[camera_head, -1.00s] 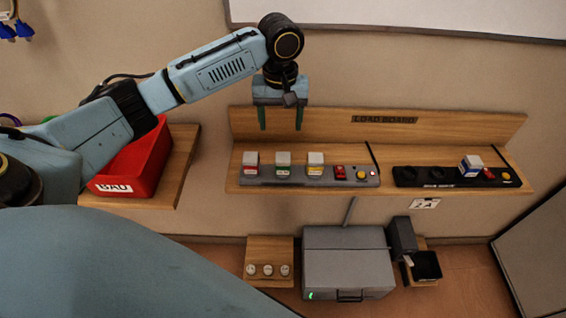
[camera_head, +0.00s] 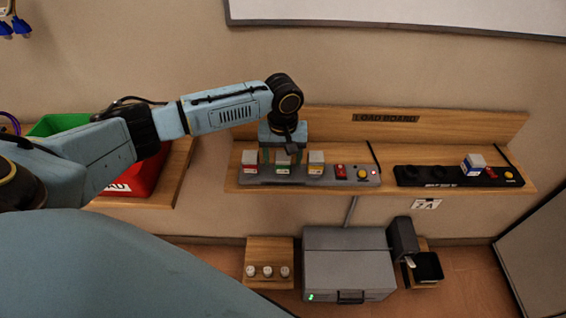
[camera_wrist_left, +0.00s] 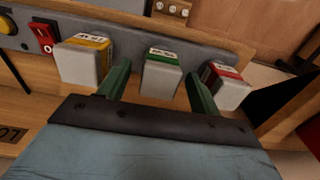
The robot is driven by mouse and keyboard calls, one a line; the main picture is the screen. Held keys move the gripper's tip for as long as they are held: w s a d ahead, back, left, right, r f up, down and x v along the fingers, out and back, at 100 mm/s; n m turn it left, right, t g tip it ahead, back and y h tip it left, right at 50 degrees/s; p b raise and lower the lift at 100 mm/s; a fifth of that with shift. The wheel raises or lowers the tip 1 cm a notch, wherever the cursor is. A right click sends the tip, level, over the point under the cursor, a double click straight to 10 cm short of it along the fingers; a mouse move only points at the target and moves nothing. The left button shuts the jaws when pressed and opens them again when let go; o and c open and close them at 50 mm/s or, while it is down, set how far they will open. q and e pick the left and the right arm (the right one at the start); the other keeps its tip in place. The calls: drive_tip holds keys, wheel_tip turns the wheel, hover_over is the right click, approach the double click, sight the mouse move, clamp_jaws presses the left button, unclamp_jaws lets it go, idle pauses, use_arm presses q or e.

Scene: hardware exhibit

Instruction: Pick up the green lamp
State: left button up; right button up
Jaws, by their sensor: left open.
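The green lamp (camera_head: 283,169), a white block with a green label band, stands in the middle of the grey strip (camera_head: 325,180) on the shelf. It also shows in the left wrist view (camera_wrist_left: 161,80). My left gripper (camera_head: 281,160) is open, pointing down, with one finger on each side of the green lamp. In the left wrist view its fingers (camera_wrist_left: 160,88) flank the lamp, with some gap visible. The lamp still sits on its strip. My right gripper is not in view.
A red-label lamp (camera_head: 250,162) and a yellow-label lamp (camera_head: 316,163) stand close on either side. A red switch (camera_head: 340,171) is to the right. A black strip (camera_head: 430,177) carries a blue-label block (camera_head: 472,165). A red bin (camera_head: 150,172) and a green bin (camera_head: 58,124) are left.

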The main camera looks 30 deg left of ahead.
sight(283, 156)
use_arm(q)
drive_tip(key=c, duration=1.1)
drive_tip(key=shift+r, duration=0.15)
wheel_tip(283, 156, up, 10)
drive_tip(key=shift+f+p, duration=0.1)
drive_tip(key=shift+p, duration=0.5)
